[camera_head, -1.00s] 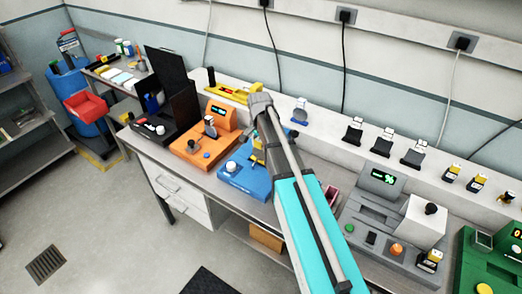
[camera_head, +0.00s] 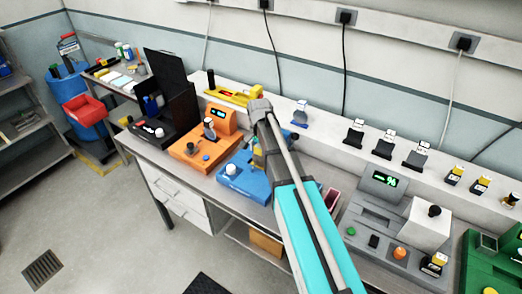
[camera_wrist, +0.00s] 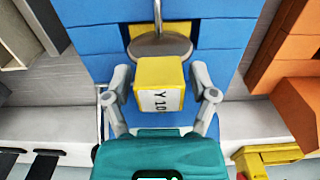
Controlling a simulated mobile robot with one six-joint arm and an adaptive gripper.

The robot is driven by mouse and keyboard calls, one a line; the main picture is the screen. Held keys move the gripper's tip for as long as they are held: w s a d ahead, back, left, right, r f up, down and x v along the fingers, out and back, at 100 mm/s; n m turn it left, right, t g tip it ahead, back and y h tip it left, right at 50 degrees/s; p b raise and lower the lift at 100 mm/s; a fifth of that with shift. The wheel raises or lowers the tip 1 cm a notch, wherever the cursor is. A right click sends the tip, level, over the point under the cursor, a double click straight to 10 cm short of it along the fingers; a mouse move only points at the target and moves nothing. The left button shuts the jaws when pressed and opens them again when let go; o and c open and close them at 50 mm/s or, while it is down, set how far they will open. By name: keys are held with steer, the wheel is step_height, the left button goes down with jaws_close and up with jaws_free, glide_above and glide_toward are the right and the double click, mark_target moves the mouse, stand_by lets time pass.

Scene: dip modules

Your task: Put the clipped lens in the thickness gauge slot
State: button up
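A yellow clip block (camera_wrist: 158,86) with a white label reading "Y 10" sits between the fingertips of my gripper (camera_wrist: 160,82) in the wrist view. Whether the block touches the slot cannot be told. In the head view the blue device (camera_head: 243,182) is partly hidden by my arm.
An orange device with a display (camera_head: 195,150) stands left of the blue one, and a grey device showing "%" (camera_head: 375,205) stands to the right. Several black and yellow clips (camera_head: 384,145) stand on the back ledge. A yellow tool (camera_head: 235,93) lies behind.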

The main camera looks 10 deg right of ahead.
steer(key=shift+r, duration=0.1)
stand_by(0.4)
step_height(320, 180, up, 12)
steer(key=p, duration=1.2)
stand_by(0.8)
steer(key=s+n, duration=0.9)
steer(key=s, duration=1.1)
steer(key=shift+s+d, duration=0.15)
steer(key=shift+d, duration=0.15)
